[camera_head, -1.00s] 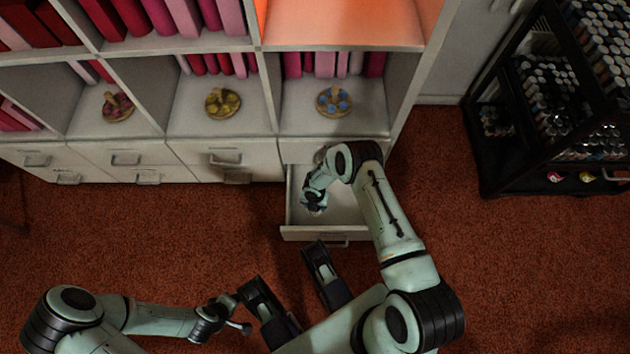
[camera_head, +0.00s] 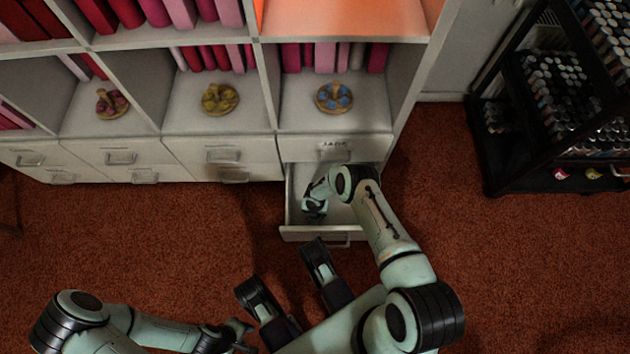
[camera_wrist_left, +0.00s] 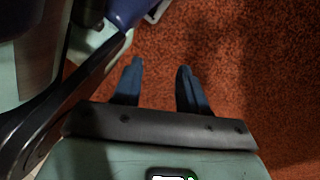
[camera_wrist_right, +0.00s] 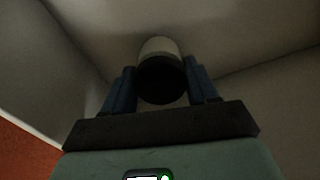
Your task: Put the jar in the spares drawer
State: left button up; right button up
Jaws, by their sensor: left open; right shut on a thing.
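The open drawer (camera_head: 300,234) is the lower one in the right column of the white cabinet. My right gripper (camera_head: 312,212) is down inside it, toward its left part. In the right wrist view, that gripper is shut on the jar (camera_wrist_right: 160,72), which has a dark end facing the camera and a pale body. The jar sits between the fingers, close to the pale drawer surfaces; I cannot tell whether it touches the bottom. My left gripper (camera_wrist_left: 161,82) is open and empty over the carpet, at the bottom of the head view (camera_head: 245,335).
A shut drawer (camera_head: 318,150) with a label is directly above the open one. Shelves hold pink and red books and three round stands, including one with blue pieces (camera_head: 333,97). A black rack (camera_head: 490,150) stands at right. Carpet (camera_head: 180,240) is free at left.

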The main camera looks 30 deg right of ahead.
jog(key=shift+f, duration=0.15)
jog(key=o, duration=1.2)
jog(key=shift+r, duration=0.3)
pick_arm(q)
jog(key=w+d+r+t+p, duration=0.1)
jog(key=w+r+t+p, duration=0.2)
jog(key=w, duration=0.6)
notch_tip(320, 180, up, 2)
jog(key=shift+r+m+p, duration=0.25)
jog(key=shift+m+p, duration=0.05)
jog(key=shift+p, duration=0.45)
pick_arm(e)
notch_tip(320, 180, up, 12)
jog(key=shift+f, duration=0.15)
pick_arm(q)
jog(key=shift+s, duration=0.1)
